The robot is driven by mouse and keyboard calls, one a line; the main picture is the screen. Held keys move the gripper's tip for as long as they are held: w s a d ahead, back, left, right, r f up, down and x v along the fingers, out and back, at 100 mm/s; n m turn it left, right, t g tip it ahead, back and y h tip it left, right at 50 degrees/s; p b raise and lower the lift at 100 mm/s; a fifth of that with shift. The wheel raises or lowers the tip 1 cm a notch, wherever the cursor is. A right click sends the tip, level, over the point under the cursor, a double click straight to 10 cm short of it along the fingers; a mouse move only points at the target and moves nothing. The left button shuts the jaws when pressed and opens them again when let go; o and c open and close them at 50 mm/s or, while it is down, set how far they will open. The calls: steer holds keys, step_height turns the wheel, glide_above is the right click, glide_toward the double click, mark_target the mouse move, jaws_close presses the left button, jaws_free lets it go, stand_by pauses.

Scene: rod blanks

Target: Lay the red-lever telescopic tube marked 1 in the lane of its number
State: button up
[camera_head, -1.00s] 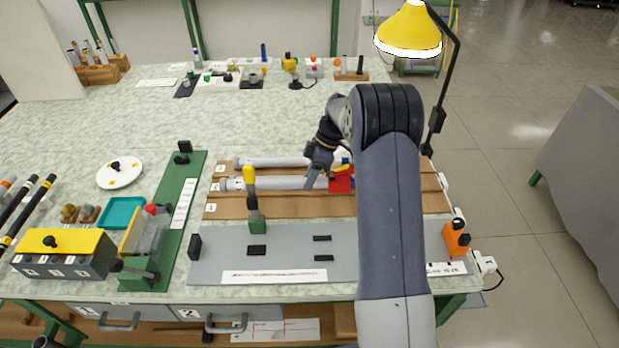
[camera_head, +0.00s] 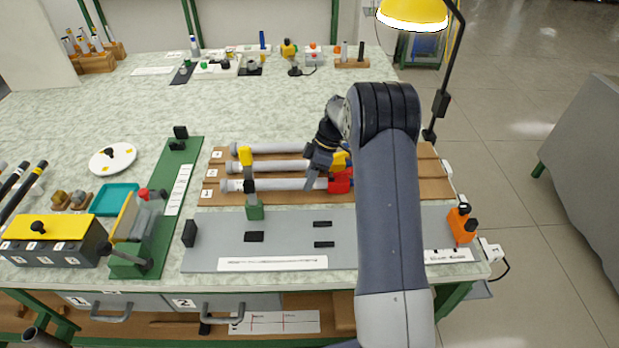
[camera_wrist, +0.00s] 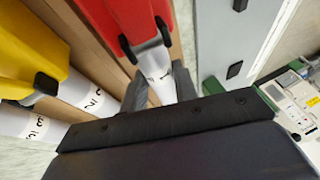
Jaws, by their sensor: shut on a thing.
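The red-lever telescopic tube marked 1 (camera_head: 290,185) is a pale grey tube with a red lever block. It lies lengthwise over the front lane, marked 1 (camera_head: 300,198), of the brown board; whether it touches the lane floor is not clear. My gripper (camera_head: 313,179) is shut on it, left of the red block. In the wrist view, my fingers (camera_wrist: 160,92) flank the white tube (camera_wrist: 158,68) just below the red block (camera_wrist: 110,20), with its digit 1 visible. My arm hides the board's right part.
A yellow-lever tube marked 2 (camera_head: 270,167) lies in the middle lane, and a tube marked 3 (camera_head: 275,149) in the back lane. A green stand with a yellow top (camera_head: 254,212) rises in front of the board. A grey plate (camera_head: 285,243) lies in front.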

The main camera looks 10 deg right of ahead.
steer(key=shift+f+b, duration=0.45)
steer(key=shift+f, duration=0.1)
steer(key=o, duration=0.8)
steer(key=shift+o, duration=0.2)
steer(key=shift+r, duration=0.1)
steer(key=v, duration=1.1)
